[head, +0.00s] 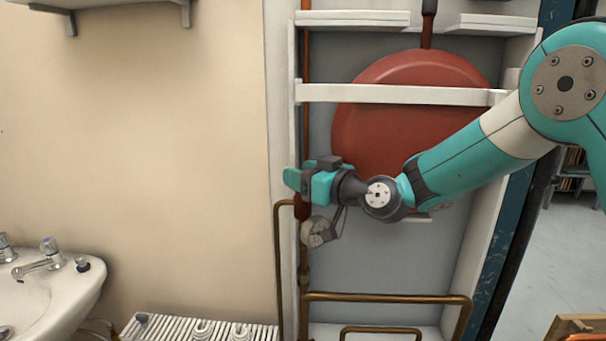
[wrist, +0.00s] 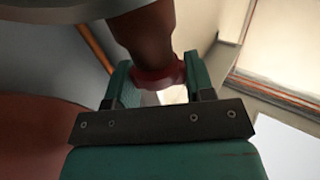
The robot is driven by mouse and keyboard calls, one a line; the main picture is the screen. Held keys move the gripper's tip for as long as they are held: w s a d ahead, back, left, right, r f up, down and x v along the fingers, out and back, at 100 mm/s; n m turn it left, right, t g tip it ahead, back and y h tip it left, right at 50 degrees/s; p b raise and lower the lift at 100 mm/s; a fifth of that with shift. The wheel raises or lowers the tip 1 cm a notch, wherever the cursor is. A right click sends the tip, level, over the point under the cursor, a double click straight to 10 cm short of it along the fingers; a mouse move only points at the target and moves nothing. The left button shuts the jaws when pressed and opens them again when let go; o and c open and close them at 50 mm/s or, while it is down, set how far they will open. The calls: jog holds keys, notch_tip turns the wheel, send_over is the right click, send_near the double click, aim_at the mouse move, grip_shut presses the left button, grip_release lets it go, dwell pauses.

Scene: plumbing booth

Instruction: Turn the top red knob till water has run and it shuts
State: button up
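In the wrist view, a red knob (wrist: 158,76) sits at the end of a dark brown fitting (wrist: 147,32). My gripper (wrist: 160,80) has one teal finger on each side of the knob, with no clear gap visible at either side. In the head view, my gripper (head: 300,182) is at the upright copper pipe (head: 305,130) on the left side of the white-framed recess. The knob is hidden there behind my gripper. The knob's turn angle cannot be told, and no running water is visible.
A large red round vessel (head: 400,125) stands behind my arm in the recess, with a white crossbar (head: 400,94) before it. Brass pipes (head: 390,297) run below. A white sink (head: 55,300) and a ribbed radiator (head: 200,329) are at the lower left.

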jog(key=shift+w+f+g+b, duration=0.1)
jog(key=shift+f+g+b, duration=0.2)
jog(key=shift+b, duration=0.75)
jog(key=n+g+y+b, duration=0.1)
jog(key=b, duration=0.1)
jog(key=shift+f+n+g+b, duration=0.1)
jog(key=shift+n+g+b, duration=0.2)
jog(key=shift+b, duration=0.1)
jog(key=shift+r+n+g+y+b, duration=0.2)
jog(key=shift+n+g+y+b, duration=0.4)
jog(key=shift+g+b, duration=0.15)
jog(key=shift+r, duration=0.2)
jog(key=o, duration=0.9)
jog(key=shift+d, duration=0.1)
